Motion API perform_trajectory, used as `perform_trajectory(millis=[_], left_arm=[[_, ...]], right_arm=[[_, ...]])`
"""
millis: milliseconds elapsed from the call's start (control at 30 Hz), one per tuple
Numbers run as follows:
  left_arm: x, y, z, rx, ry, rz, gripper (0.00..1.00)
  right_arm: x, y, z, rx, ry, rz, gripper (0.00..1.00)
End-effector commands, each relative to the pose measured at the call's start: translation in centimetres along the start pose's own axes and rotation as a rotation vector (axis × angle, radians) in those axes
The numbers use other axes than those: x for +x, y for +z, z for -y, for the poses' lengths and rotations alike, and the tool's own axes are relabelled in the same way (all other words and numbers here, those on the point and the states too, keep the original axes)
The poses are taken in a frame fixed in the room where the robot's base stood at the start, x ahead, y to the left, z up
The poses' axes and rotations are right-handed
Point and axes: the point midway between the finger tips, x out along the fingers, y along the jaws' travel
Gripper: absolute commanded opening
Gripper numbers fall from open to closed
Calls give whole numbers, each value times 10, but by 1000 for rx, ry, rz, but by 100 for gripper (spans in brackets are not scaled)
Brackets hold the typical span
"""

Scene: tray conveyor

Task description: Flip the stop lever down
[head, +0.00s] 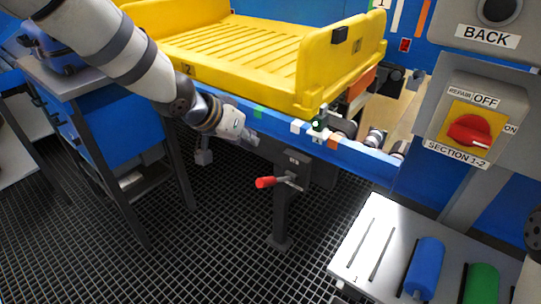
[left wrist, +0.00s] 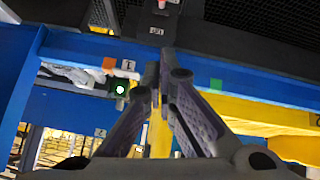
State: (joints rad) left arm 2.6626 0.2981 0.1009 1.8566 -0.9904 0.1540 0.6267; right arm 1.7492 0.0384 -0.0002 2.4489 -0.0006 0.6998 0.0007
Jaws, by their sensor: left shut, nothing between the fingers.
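The stop lever (head: 265,182) has a red grip and a metal shaft. It sits on a bracket below the blue conveyor rail and its grip sticks out to the left, roughly level, in the head view. My left gripper (head: 252,139) is shut and empty, beside the blue rail, above and a little left of the lever, apart from it. In the left wrist view its closed fingertips (left wrist: 158,75) are in front of the rail, and a small red part shows at the top edge, probably the lever's grip. My right gripper is not in view.
A yellow tray (head: 301,98) rests on the conveyor behind the blue rail (head: 345,153). A switch box with a red knob (head: 470,131) is at the right, above a shelf (head: 368,229) with blue and green rollers. A blue cabinet (head: 125,135) stands left. Open grating floor lies below the lever.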

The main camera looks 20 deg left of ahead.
Motion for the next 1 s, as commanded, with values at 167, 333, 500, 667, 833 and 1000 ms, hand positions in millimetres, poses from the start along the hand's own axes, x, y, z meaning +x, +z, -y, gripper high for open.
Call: perform_trajectory(millis=[167,333,500,667,833,1000], left_arm=[[-1,-2,0,2,-1,-4,0],[0,-2,0,1,-1,-3,0],[22,2,1,2,-1,4,0],[59,4,1,0,1,6,0],[96,4,1,0,1,5,0],[105,19,0,7,-3,2,0]], right_arm=[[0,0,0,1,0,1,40],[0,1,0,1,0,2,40],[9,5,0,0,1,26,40],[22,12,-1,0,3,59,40],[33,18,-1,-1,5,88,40],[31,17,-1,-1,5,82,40]])
